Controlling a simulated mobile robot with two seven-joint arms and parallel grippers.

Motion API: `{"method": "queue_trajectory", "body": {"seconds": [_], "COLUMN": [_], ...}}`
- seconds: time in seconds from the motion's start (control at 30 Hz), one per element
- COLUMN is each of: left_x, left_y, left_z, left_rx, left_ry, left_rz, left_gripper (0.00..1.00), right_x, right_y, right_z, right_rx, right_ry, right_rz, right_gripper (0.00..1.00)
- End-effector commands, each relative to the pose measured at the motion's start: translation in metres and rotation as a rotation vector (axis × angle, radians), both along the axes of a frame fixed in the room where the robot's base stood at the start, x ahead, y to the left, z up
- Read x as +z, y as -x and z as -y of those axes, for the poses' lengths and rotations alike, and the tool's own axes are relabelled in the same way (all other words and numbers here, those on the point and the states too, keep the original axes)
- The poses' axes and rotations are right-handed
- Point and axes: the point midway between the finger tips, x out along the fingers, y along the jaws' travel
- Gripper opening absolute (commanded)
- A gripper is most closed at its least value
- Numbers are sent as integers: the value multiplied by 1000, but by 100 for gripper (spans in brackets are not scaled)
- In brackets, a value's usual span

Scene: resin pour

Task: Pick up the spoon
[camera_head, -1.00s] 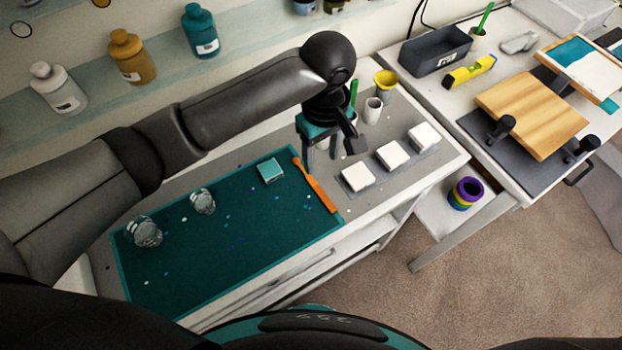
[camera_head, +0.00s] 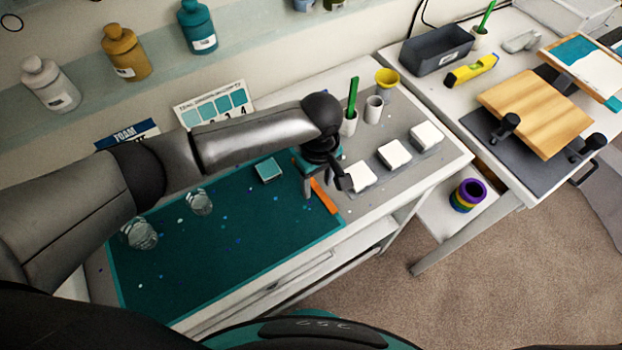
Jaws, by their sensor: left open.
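A long, thin orange utensil (camera_head: 325,200), which looks like the spoon, lies along the right edge of the dark teal mat (camera_head: 250,240). My left gripper (camera_head: 325,190) is open and points down over it, with one finger on each side in the picture. The gripper hides the utensil's far part. I cannot tell whether the fingers touch it. My right gripper is not in view.
White square blocks (camera_head: 394,154) lie right of the gripper. A white cup with a green stick (camera_head: 351,97), a white cup (camera_head: 374,109) and a yellow cup (camera_head: 387,79) stand behind. Two clear cups (camera_head: 200,202) and a teal square (camera_head: 269,170) are on the mat.

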Motion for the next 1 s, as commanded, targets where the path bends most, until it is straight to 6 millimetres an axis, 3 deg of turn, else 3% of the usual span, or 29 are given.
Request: {"method": "queue_trajectory", "body": {"seconds": [0.57,1.0], "left_x": [-2,-3], "left_y": [0,0], "left_z": [0,0], "left_rx": [1,0], "left_ry": [-1,-1], "left_rz": [-1,-1], "left_gripper": [56,9], "right_x": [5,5], "right_y": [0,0], "right_z": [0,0], "right_rx": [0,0], "right_ry": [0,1], "right_rz": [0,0], "right_gripper": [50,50]}}
